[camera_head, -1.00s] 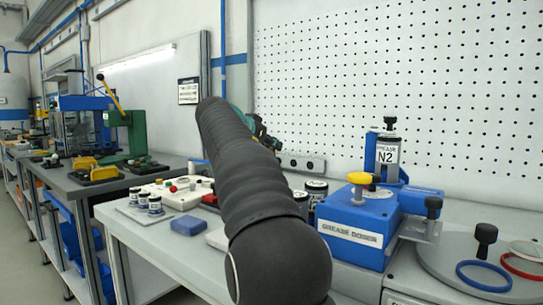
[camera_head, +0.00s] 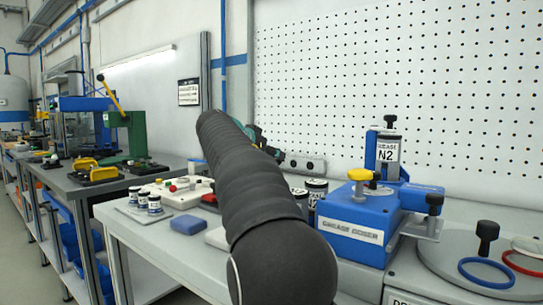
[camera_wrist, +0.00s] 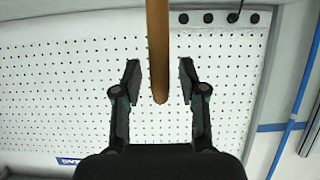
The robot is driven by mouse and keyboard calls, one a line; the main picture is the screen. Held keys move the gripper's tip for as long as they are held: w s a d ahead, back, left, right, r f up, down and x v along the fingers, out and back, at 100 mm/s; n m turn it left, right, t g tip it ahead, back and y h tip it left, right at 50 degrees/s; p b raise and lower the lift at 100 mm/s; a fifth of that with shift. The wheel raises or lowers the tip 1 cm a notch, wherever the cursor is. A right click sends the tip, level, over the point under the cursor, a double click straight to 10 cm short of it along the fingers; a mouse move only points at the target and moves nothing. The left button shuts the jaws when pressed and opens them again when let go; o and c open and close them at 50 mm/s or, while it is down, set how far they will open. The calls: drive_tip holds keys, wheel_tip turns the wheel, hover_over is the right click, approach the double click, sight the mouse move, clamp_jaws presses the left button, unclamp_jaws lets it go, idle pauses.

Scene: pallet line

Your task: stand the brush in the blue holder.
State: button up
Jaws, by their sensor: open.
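In the wrist view a brown wooden-looking rod (camera_wrist: 157,45), which looks like the brush's handle, comes down from the top edge. Its rounded end lies between the two fingers of my gripper (camera_wrist: 160,78). My gripper is open, with a visible gap on each side of the rod. The rest of the brush is out of view. In the head view my own arm hides most of the gripper and any brush there. I cannot make out the blue holder for certain in either view.
A blue grease doser (camera_head: 355,225) with a yellow knob stands on the bench, right of my arm. A blue block (camera_head: 188,224), small jars (camera_head: 154,203) and a white tray (camera_head: 182,197) lie to the left. A perforated wall panel (camera_head: 400,90) rises behind.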

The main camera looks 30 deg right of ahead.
drive_tip(key=shift+r, duration=0.1)
drive_tip(key=shift+r+p, duration=0.25)
drive_tip(key=shift+p, duration=0.1)
drive_tip(key=v, duration=1.2)
drive_tip(key=shift+f+b, duration=0.2)
drive_tip(key=shift+b, duration=0.25)
